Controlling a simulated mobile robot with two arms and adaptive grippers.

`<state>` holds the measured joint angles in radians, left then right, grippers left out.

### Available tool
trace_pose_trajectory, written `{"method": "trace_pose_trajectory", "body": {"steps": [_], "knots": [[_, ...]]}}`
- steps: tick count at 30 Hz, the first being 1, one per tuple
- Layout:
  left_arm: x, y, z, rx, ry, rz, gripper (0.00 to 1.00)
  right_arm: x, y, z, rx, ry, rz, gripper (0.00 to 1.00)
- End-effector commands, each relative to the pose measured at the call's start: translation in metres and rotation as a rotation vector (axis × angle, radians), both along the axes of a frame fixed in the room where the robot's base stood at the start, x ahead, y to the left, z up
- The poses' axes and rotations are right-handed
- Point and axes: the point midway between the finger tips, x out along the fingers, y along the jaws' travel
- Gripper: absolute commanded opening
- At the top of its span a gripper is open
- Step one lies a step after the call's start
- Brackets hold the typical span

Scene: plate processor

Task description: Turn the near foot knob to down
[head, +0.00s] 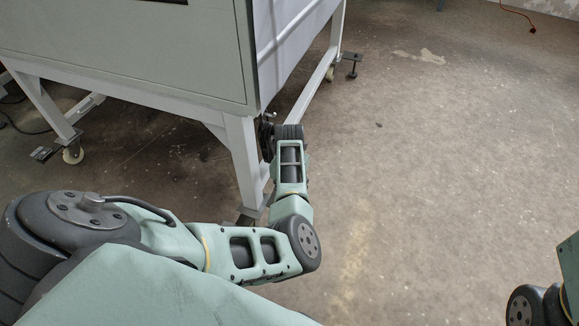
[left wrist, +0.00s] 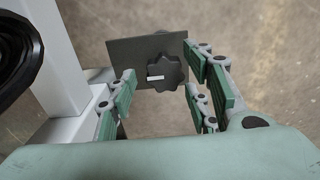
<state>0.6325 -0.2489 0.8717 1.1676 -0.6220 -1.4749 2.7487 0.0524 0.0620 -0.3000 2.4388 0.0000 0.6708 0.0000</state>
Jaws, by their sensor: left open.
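The near foot knob (left wrist: 167,73) is a black, lobed knob with a small white mark on its face, seen in the left wrist view. It sits in front of a dark flat plate (left wrist: 128,52) beside a pale leg. My left gripper (left wrist: 160,82) is open, its green-padded fingers on either side of the knob in the picture. I cannot tell whether a pad touches it. In the head view my left arm reaches down beside the near leg (head: 243,160) of the machine, and the arm hides the gripper and knob. My right gripper is out of view.
The large grey-green cabinet (head: 120,45) stands on a pale frame above the leg. Another foot with a caster (head: 73,153) is at left, and one more foot (head: 352,66) is at the back right. The concrete floor (head: 430,180) at right is clear.

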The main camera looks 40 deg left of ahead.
Motion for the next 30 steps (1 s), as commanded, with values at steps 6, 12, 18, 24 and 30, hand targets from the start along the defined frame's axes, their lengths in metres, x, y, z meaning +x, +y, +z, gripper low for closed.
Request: {"method": "trace_pose_trajectory", "body": {"steps": [6,12,18,24,30], "knots": [[0.0,0.0002,-0.004,0.0,-0.001,0.0,0.46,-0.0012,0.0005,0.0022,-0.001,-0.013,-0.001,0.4],[0.0,0.0002,-0.0036,0.0,-0.001,0.0,0.46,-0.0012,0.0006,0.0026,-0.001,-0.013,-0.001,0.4],[0.0,0.0002,-0.0037,0.0,-0.001,0.0,0.29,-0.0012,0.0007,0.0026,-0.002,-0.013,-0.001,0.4],[-0.0003,0.0011,-0.0037,0.002,-0.001,0.001,0.12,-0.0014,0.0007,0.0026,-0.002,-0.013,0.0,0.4],[-0.0005,0.002,-0.0034,0.004,0.001,-0.001,0.05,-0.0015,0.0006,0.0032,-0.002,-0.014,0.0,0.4]]}}
